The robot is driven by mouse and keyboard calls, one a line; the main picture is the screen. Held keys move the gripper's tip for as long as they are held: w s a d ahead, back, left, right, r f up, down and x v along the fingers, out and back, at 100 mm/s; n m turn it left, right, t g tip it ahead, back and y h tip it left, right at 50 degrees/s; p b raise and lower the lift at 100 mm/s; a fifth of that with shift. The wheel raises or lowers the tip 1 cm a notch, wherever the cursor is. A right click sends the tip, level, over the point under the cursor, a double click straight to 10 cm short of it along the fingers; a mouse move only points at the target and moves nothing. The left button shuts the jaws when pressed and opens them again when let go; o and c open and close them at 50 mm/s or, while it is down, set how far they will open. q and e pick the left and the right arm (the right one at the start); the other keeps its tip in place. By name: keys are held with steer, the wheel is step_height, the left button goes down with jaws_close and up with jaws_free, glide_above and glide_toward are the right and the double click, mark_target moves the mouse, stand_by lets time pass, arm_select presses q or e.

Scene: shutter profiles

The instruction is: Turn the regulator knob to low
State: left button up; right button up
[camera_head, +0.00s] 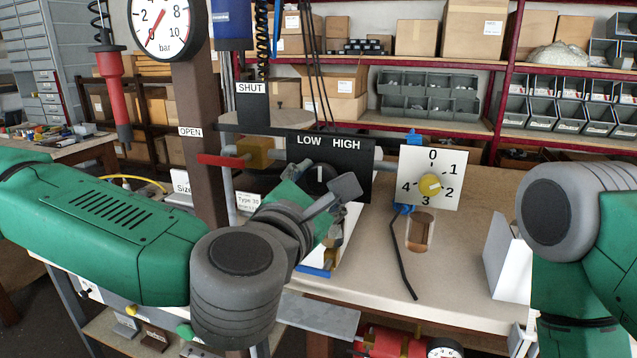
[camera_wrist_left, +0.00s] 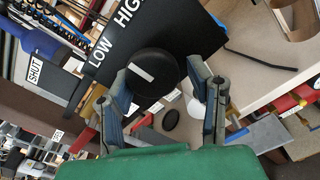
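The regulator knob (camera_head: 320,178) is round and black with a white mark. It sits on a black panel (camera_head: 357,186) below the words LOW and HIGH. In the head view the mark stands about upright, between the two words. In the left wrist view the knob (camera_wrist_left: 155,82) shows between the two fingers of my left gripper (camera_wrist_left: 160,70), which is open. The left finger looks close to the knob's edge, with a gap on the right; contact cannot be told. In the head view the left gripper (camera_head: 332,200) covers the panel's lower part. My right gripper is not in view.
A red-handled valve (camera_head: 222,160), a post (camera_head: 205,190) and a pressure gauge (camera_head: 158,27) are left. A glass (camera_head: 420,232) and a black rod (camera_head: 402,262) are on the bench (camera_head: 450,270).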

arm_select(q)
steer(key=shift+o, duration=0.2)
steer(key=shift+r, duration=0.15)
steer(key=v, duration=0.7)
steer(key=shift+s, duration=0.25)
steer(key=s+f+m+g+b, duration=0.1)
steer(key=s+f+m+g, duration=0.2)
steer(key=f, duration=0.6)
steer(key=s+f+m+g+h, duration=0.1)
steer(key=s+f+m+g, duration=0.1)
steer(key=f+m, duration=0.6)
steer(key=s+f+m+g+b, duration=0.1)
steer(key=s+f+m+g, duration=0.15)
steer(key=f, duration=0.85)
steer(key=s+a+f+m+g+y, duration=0.25)
steer(key=s+a+f+m, duration=0.2)
steer(key=a+f, duration=0.35)
steer(key=s+a+f+m+g+y, duration=0.1)
steer(key=s+a+f+m+g, duration=0.35)
steer(key=f, duration=0.55)
steer(key=s+a+f+m+g+y, duration=0.1)
steer(key=s+a+f, duration=0.1)
steer(key=a, duration=0.4)
steer(key=s+a+f+m+g+y+b, duration=0.1)
steer(key=s+a+m+y, duration=0.1)
steer(key=s+a, duration=0.2)
steer(key=a, duration=0.3)
steer(key=shift+s+a+f, duration=0.15)
steer(key=shift+s+f, duration=0.1)
steer(key=shift+f, duration=0.15)
